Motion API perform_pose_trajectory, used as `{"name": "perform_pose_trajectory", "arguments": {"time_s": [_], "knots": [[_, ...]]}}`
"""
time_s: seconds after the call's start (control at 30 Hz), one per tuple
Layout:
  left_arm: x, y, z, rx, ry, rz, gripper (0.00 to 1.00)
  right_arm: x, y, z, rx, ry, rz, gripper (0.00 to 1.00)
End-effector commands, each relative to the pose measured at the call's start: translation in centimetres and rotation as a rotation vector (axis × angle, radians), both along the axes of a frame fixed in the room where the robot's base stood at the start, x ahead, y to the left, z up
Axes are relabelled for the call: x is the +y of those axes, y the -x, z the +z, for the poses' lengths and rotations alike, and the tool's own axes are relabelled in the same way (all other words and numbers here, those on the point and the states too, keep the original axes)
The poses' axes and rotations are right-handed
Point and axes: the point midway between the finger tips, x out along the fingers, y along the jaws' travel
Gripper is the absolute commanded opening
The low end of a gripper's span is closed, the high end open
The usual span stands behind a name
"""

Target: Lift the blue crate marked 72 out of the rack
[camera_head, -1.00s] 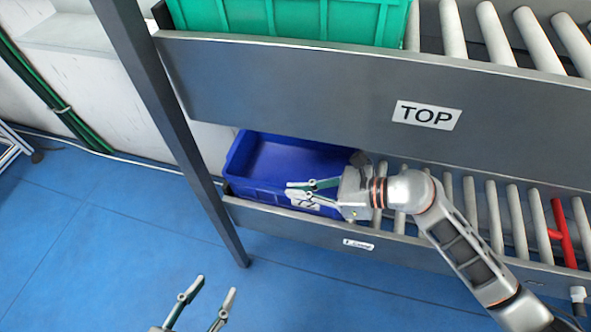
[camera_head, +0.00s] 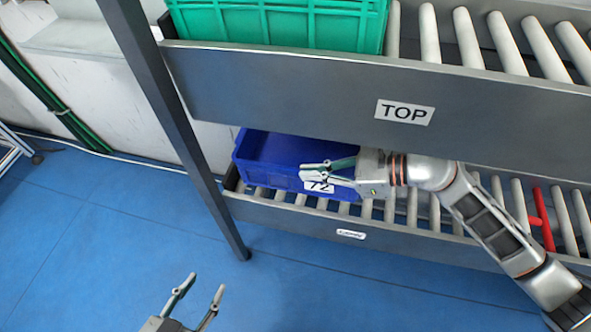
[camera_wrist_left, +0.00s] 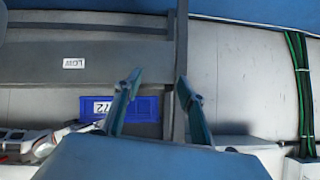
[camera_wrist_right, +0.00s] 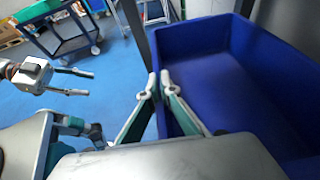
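The blue crate (camera_head: 275,150) is at the left end of the rack's lower roller level. Its label, 72 (camera_head: 318,186), faces front and is partly behind my right gripper's fingers. My right gripper (camera_head: 303,171) is at the crate's near side. In the right wrist view, its close-set fingertips (camera_wrist_right: 160,84) have the rim of the crate (camera_wrist_right: 215,45) between them, one inside and one outside. The crate looks empty there. My left gripper (camera_head: 206,283) is open and empty, low in front of the rack. The crate also shows in the left wrist view (camera_wrist_left: 145,108).
A green crate (camera_head: 280,25) stands on the upper level, behind the panel marked TOP (camera_head: 404,112). A dark rack post (camera_head: 180,130) stands left of the blue crate. Rollers (camera_head: 430,212) and a red bar (camera_head: 543,220) lie to its right. Blue floor (camera_head: 80,260) is clear in front.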

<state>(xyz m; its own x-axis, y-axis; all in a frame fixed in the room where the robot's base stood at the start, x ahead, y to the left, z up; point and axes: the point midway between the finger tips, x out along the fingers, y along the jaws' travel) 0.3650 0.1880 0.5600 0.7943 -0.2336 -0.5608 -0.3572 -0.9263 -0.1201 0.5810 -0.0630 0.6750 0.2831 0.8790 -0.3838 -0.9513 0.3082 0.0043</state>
Motion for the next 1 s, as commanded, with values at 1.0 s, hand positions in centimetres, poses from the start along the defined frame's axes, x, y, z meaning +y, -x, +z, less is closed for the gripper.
{"name": "perform_pose_trajectory", "arguments": {"time_s": [1.0], "knots": [[-0.9,-0.8,1.0,-0.026,0.032,0.003,0.40,-13.0,4.1,0.3,-0.008,-0.001,0.000,0.00]]}}
